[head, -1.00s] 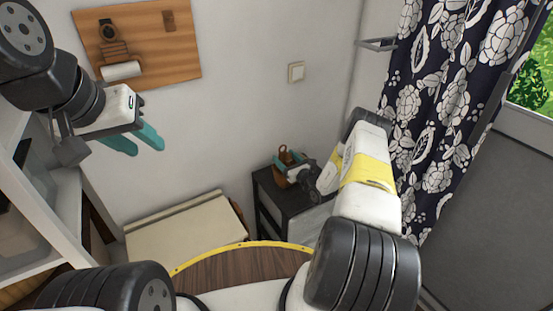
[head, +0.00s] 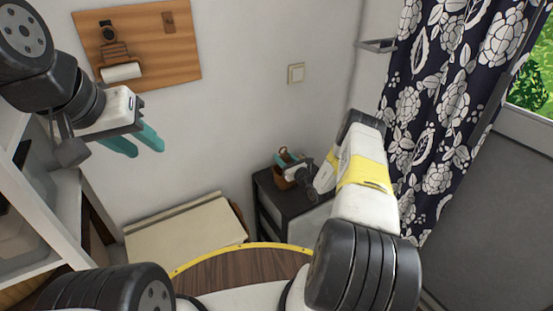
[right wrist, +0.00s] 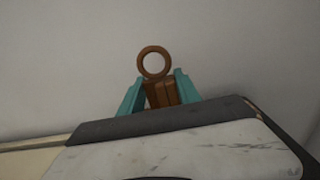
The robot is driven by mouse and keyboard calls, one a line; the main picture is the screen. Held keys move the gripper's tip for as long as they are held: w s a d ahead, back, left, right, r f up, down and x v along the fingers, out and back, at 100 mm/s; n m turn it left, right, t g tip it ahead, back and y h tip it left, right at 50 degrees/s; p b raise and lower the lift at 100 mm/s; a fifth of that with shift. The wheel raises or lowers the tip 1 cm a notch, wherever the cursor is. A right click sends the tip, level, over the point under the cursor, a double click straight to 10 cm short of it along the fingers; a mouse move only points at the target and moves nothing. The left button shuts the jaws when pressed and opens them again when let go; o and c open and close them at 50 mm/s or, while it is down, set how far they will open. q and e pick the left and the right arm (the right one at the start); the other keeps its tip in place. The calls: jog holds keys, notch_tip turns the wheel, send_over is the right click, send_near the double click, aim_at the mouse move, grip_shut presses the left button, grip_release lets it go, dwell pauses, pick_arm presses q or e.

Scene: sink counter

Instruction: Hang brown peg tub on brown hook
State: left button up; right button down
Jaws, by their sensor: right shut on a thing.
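The brown peg tub (head: 282,183) is small, with a ring on top, and is held in my right gripper (head: 287,162) above or at the dark side table. In the right wrist view the tub (right wrist: 162,94) sits between the two teal fingers (right wrist: 158,92), its ring standing up above them against the wall. A small dark brown hook-like piece (head: 169,20) is on the wooden wall board (head: 150,60), far up and left of the tub. My left gripper (head: 138,144) is empty, its teal fingers apart, below the board.
A black side table (head: 276,202) stands against the wall under my right gripper. A cream box-like surface (head: 185,232) lies to its left. The board also bears a white roll (head: 121,71) and a dark fitting (head: 108,31). A patterned curtain (head: 440,110) hangs right of my right arm.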

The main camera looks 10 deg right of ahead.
jog(key=shift+r, duration=1.75)
jog(key=s+a+r+v, duration=0.1)
jog(key=a+v, duration=0.1)
jog(key=v, duration=1.3)
jog(key=shift+s+r, duration=0.3)
